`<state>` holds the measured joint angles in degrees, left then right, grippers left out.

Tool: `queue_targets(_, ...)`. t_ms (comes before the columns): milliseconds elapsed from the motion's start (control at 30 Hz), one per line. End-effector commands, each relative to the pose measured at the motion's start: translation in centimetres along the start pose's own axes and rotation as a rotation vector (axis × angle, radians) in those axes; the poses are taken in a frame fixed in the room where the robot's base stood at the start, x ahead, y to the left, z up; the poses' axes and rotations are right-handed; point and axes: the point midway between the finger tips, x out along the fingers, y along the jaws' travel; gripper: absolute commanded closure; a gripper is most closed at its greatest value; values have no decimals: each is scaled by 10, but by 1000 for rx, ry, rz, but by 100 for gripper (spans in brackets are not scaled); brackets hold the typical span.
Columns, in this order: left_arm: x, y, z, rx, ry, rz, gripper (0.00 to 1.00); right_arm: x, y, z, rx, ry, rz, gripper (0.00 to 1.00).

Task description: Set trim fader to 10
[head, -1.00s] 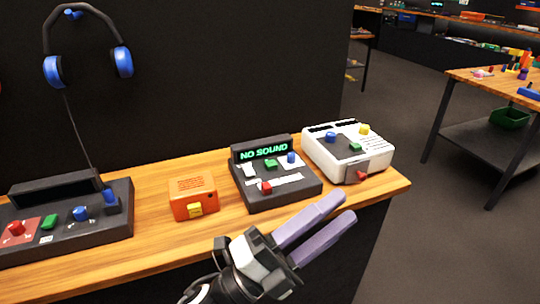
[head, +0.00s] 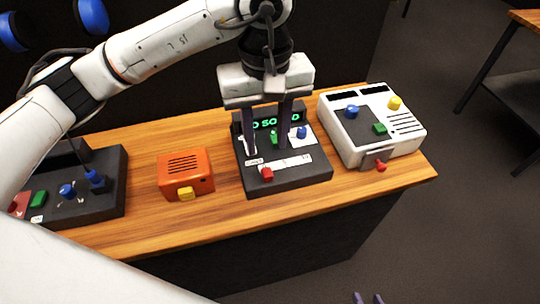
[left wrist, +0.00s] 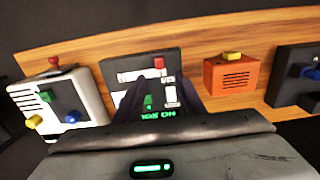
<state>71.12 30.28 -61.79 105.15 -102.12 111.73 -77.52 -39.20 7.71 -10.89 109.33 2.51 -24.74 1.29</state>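The black panel (head: 310,180) with a lit green display (head: 278,123) sits mid-table. Its red knob (head: 267,174) is near the left end of a white strip at the front; this looks like the fader, but its lettering is too small to read. It also shows in the left wrist view (left wrist: 159,62). My left gripper (head: 267,150) is open and points down over the panel, fingers apart and empty, behind the red knob. It partly hides the display and the green button (head: 274,139). Only the fingertips of my right gripper (head: 368,298) show at the bottom edge, apart.
A blue knob (head: 301,132) stands on the panel's right side. An orange box (head: 185,163) with a yellow button is to the left, and a white device (head: 350,137) with a red lever is to the right. Another black panel (head: 108,205) is farther left, partly behind my arm.

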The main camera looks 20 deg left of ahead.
Motion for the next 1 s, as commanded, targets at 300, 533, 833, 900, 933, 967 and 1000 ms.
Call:
queue_targets(300, 59, 0, 2, -1, -8, -2, 64, -6, -1, -1, 0, -9, 0, 69)
queue_targets(533, 86, 0, 2, 0, -6, 2, 64, -8, -1, -3, 0, -10, 0, 69)
queue_targets(833, 92, 1, 2, 0, -6, 4, 64, -8, -1, -3, 0, -9, -1, 69)
queue_targets(900, 92, 1, 2, 0, -6, 3, 66, -8, -1, -4, 0, -9, -1, 69)
queue_targets(933, 92, 1, 2, 0, -6, 3, 71, -8, -1, -4, 0, -8, -1, 69)
queue_targets(967, 92, 1, 2, 0, -6, 3, 76, -8, -1, -4, 0, -8, -1, 69)
queue_targets(1000, 92, 1, 2, 0, -6, 3, 83, -8, -1, -4, 0, -8, -1, 69)
